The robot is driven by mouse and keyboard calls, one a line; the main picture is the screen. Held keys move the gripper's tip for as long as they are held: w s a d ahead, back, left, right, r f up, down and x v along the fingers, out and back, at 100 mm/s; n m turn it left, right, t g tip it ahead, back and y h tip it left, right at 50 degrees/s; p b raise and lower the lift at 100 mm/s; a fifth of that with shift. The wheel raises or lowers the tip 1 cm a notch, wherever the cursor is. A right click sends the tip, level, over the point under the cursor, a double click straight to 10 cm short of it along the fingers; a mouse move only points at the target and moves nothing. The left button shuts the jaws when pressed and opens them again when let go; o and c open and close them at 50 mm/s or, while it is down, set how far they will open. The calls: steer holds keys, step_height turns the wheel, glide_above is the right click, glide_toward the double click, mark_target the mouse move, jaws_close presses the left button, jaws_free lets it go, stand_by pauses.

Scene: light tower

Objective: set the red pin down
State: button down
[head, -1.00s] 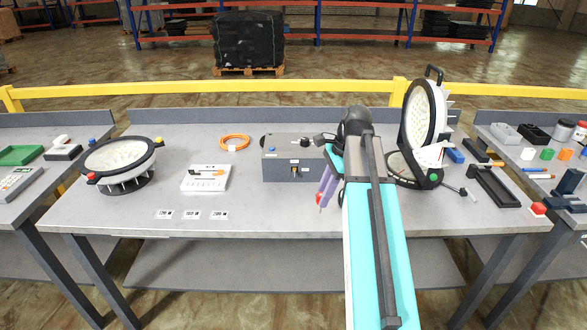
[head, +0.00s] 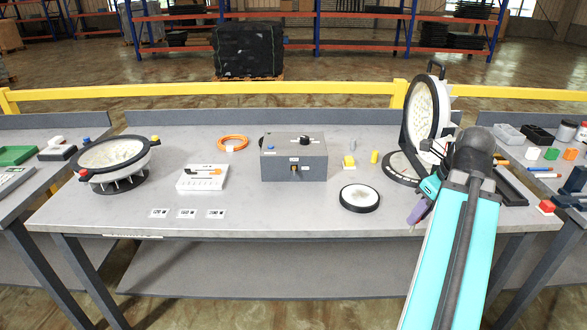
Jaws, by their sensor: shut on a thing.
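My gripper (head: 417,214), with purple fingers, is shut above the right part of the bench, in front of the upright round lamp (head: 422,112). The red pin it is shut on is hardly visible now; a small red tip showed at the fingertips in the earlier view. My arm and wrist hide part of the bench there. The fingertips are low near the bench top, but I cannot tell whether the pin touches it.
A round black-rimmed disc (head: 360,198) lies left of my gripper. A grey box (head: 293,160), yellow block (head: 348,161) and yellow cylinder (head: 374,156) stand behind. A black tray (head: 511,187) is at right. The bench front (head: 290,215) is clear.

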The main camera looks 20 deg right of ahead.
steer(key=shift+s+d+m, duration=0.35)
steer(key=shift+s+m, duration=0.05)
steer(key=shift+s, duration=0.2)
steer(key=shift+w+d+r+p, duration=0.1)
steer(key=shift+w+p, duration=0.1)
steer(key=shift+p, duration=0.4)
steer(key=w+d+p, duration=0.1)
steer(key=p, duration=0.5)
steer(key=shift+w, duration=0.35)
steer(key=shift+w+d+p, duration=0.1)
steer(key=shift+p, duration=0.45)
steer(key=w+d+f+p, duration=0.1)
steer(key=w+d+p, duration=0.2)
steer(key=w+d, duration=0.4)
steer(key=shift+w+f+p, duration=0.35)
steer(key=shift+w+p, duration=0.05)
steer(key=shift+w, duration=1.3)
steer(key=shift+w, duration=0.1)
